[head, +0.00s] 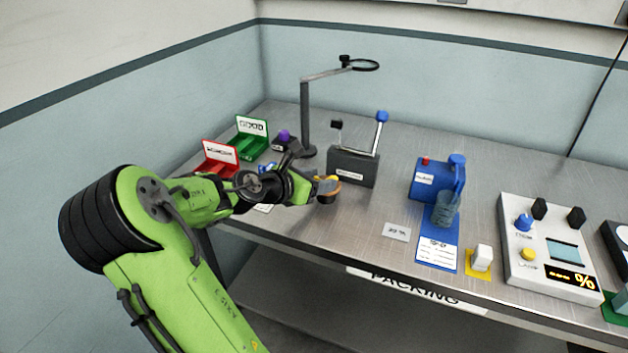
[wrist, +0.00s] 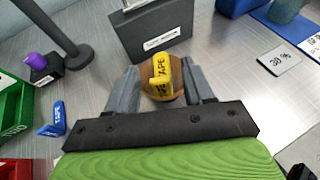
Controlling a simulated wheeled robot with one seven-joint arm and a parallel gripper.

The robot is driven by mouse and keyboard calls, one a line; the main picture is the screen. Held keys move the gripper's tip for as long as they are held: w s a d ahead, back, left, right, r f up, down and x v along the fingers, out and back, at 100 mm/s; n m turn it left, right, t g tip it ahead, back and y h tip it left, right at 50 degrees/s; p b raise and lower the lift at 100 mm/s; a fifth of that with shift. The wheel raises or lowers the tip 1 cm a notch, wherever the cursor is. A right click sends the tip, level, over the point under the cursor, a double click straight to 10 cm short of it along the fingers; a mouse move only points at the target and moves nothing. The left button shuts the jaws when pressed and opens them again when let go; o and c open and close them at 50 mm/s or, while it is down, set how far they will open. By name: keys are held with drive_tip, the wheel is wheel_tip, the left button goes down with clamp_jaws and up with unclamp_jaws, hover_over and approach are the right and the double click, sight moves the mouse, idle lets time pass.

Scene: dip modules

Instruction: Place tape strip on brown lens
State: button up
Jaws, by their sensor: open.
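A yellow tape strip (wrist: 161,76), bent and lettered "TAPE", sits against the top of the round brown lens (wrist: 147,76) in the wrist view. The brown lens (head: 327,199) and the yellow tape (head: 332,178) also show in the head view, in front of the dark grey box. My gripper (wrist: 160,82) is open, its two grey fingers on either side of the lens and tape. In the head view my gripper (head: 312,188) partly hides them. A blue tape strip (wrist: 52,120) lies on the table to the left of my gripper.
The dark grey box (head: 352,168) stands just behind the lens. Red (head: 220,158) and green (head: 252,143) bins, a purple-topped item (wrist: 38,64) and a lamp post (head: 305,118) are at left. A blue machine (head: 425,180) and a "30 %" card (wrist: 280,59) are at right, with bare table between.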

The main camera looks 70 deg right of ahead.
drive_tip(key=r+p+v, duration=0.1)
drive_tip(key=p+v, duration=0.4)
drive_tip(key=v, duration=0.6)
drive_tip(key=w+a+f+m+t+y, duration=0.3)
drive_tip(key=a, duration=0.3)
drive_tip(key=w+a+f+m+t+y, duration=0.3)
drive_tip(key=a, duration=0.3)
drive_tip(key=s+a+r+m+t+y, duration=0.2)
drive_tip(key=a+r+m+t+y, duration=0.1)
drive_tip(key=a, duration=0.8)
drive_tip(key=s+a+r+m+t+y, duration=0.2)
drive_tip(key=a+r, duration=0.3)
drive_tip(key=a, duration=0.7)
drive_tip(key=shift+a+m+t+y, duration=0.15)
drive_tip(key=shift+m+t+y, duration=0.35)
drive_tip(key=shift+m, duration=0.3)
drive_tip(key=shift+s+r, duration=0.1)
